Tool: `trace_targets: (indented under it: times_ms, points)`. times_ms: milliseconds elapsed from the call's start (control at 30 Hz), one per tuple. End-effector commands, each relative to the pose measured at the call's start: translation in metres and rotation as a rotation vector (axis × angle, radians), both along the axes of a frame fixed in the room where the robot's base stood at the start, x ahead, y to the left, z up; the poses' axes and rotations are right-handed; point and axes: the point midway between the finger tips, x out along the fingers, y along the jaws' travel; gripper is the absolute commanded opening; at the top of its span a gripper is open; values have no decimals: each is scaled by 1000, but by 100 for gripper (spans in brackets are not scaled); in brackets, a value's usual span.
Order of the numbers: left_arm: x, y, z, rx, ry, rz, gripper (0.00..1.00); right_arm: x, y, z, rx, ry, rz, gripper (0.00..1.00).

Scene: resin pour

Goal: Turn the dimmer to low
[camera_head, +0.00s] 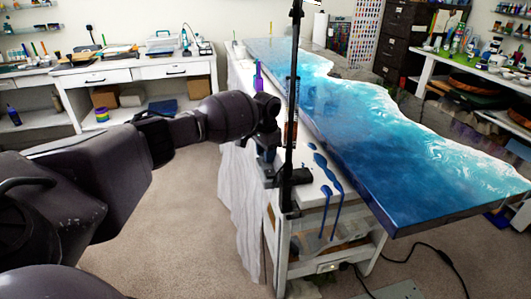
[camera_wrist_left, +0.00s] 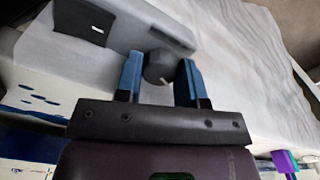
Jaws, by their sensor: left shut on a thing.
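The dimmer knob (camera_wrist_left: 157,66) is a small dark round knob with a light mark on it, seen in the left wrist view. It sits at the edge of a grey box (camera_wrist_left: 125,28). My left gripper (camera_wrist_left: 160,80) has its two blue fingers on either side of the knob and is shut on it. In the head view my left gripper (camera_head: 267,165) is at the table's near left corner, beside a black upright post (camera_head: 292,110). The knob is hidden there behind the gripper. My right gripper is not in view.
A blue and white resin slab (camera_head: 385,160) lies on the long table, with blue drips (camera_head: 325,178) at its near end. A purple bottle (camera_head: 258,75) stands behind my left gripper. A white cloth (camera_head: 237,180) hangs down the table's left side. Cables (camera_head: 435,250) lie on the carpet.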

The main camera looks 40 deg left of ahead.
Motion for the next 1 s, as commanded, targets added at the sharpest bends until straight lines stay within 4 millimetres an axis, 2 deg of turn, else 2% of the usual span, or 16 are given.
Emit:
trace_targets:
  times_ms: [167, 200, 367, 600, 733, 1000]
  points:
    - [0, 0, 0, 0, -1, -1, 12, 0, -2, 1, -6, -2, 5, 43]
    - [0, 0, 0, 0, -1, -1, 37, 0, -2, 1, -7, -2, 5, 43]
    - [0, 0, 0, 0, -1, -1, 61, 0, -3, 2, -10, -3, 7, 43]
    - [0, 0, 1, 0, -1, -2, 61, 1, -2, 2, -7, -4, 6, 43]
    - [0, 0, 9, 0, -2, -2, 61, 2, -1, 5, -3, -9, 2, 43]
    - [0, 0, 55, 0, -6, -1, 61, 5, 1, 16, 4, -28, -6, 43]
